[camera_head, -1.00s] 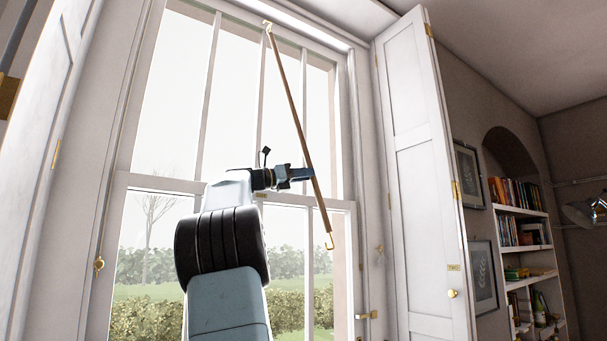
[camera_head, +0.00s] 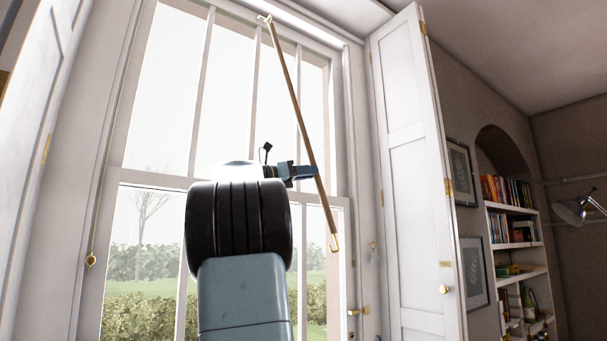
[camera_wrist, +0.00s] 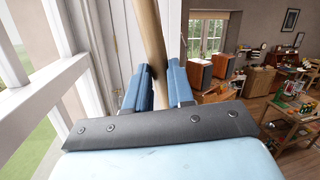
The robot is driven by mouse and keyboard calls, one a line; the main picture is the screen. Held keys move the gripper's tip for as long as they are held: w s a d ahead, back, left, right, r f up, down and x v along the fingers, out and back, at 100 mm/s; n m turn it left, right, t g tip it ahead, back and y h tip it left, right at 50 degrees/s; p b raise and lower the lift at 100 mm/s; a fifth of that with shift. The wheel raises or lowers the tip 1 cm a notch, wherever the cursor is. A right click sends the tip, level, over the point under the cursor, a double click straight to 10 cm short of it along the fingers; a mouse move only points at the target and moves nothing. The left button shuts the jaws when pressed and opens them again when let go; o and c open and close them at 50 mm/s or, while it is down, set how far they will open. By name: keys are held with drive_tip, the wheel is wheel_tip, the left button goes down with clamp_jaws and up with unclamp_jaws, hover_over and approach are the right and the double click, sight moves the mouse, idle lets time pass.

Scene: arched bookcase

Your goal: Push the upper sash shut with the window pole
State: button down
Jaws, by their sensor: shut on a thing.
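I cannot tell whether the top end touches the rail. My gripper (camera_head: 313,171) is shut on the pole below its middle. In the wrist view, the pole (camera_wrist: 150,35) stands between the blue fingers (camera_wrist: 158,90). The upper sash (camera_head: 172,90) fills the upper window; the lower sash (camera_head: 330,199) is below it.
An open white shutter (camera_head: 405,120) stands right of the window, another (camera_head: 35,130) at the left. A bookcase (camera_head: 520,255) and framed pictures are farther right. The wrist view shows a desk (camera_wrist: 275,68) and a cluttered table (camera_wrist: 295,115) across the room.

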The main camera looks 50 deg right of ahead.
drive_tip(key=shift+s+a+f, duration=0.2)
drive_tip(key=shift+s+f, duration=0.05)
drive_tip(key=shift+s, duration=0.55)
drive_tip(key=shift+s+a+f, duration=0.15)
drive_tip(key=shift+s+f, duration=0.05)
drive_tip(key=shift+s, duration=0.55)
drive_tip(key=shift+s+a+f, duration=0.2)
drive_tip(key=shift+s+f, duration=0.05)
drive_tip(key=shift+s, duration=0.55)
